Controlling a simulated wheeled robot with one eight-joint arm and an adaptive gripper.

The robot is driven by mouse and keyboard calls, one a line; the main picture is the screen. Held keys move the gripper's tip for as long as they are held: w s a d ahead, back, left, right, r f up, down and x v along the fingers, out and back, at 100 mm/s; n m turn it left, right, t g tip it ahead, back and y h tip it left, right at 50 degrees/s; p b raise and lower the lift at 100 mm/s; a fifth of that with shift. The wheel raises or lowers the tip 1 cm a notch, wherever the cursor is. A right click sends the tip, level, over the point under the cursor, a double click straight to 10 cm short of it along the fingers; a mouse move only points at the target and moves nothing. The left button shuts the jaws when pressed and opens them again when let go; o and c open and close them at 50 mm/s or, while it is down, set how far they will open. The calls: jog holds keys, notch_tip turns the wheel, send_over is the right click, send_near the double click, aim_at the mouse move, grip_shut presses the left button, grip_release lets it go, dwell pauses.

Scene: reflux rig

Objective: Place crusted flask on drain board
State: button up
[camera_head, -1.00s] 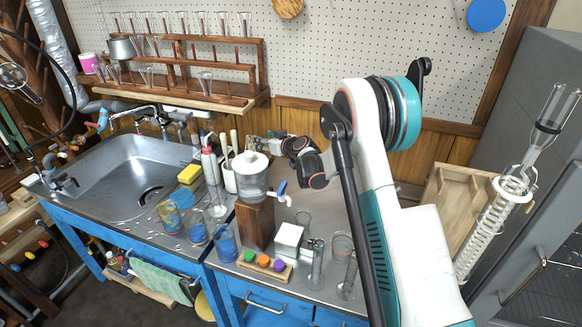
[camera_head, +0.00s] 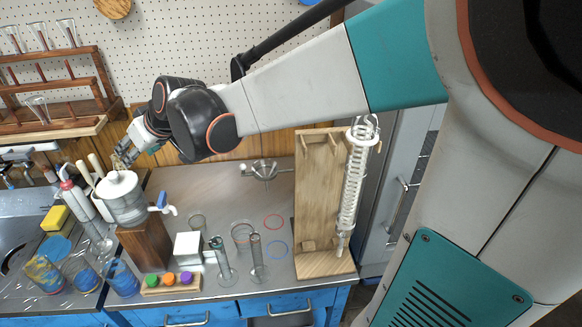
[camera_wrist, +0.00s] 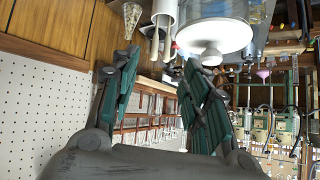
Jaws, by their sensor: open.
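My gripper (camera_head: 130,148) is at the back of the bench, behind the white-lidded jar. In the wrist view its dark green fingers (camera_wrist: 163,62) are spread apart with nothing between them. A small speckled, yellowish cone-shaped vessel (camera_wrist: 131,17), which looks like the crusted flask, stands beyond the fingertips, towards the left finger, in the wrist view. In the head view it shows only as a small yellowish patch (camera_head: 122,161) by the gripper, partly hidden. I cannot tell whether a finger touches it. The drain board cannot be made out clearly; a steel sink (camera_head: 14,240) is at the left edge.
The white-lidded jar (camera_head: 123,200) with a tap stands on a wooden block (camera_head: 146,245), close to my gripper. Bottles, stained beakers (camera_head: 45,273) and a yellow sponge (camera_head: 54,218) crowd the left. A wooden stand with a coil condenser (camera_head: 352,190) is right.

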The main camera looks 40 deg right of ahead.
jog(key=s+d+f+m+g+h, duration=0.1)
jog(key=s+d+f, duration=0.1)
jog(key=s, duration=1.1)
jog(key=s+d+f+m+g+h, duration=0.1)
jog(key=s+d+f+h, duration=0.1)
jog(key=s, duration=1.2)
jog(key=shift+d+f, duration=0.15)
jog(key=shift+f, duration=0.75)
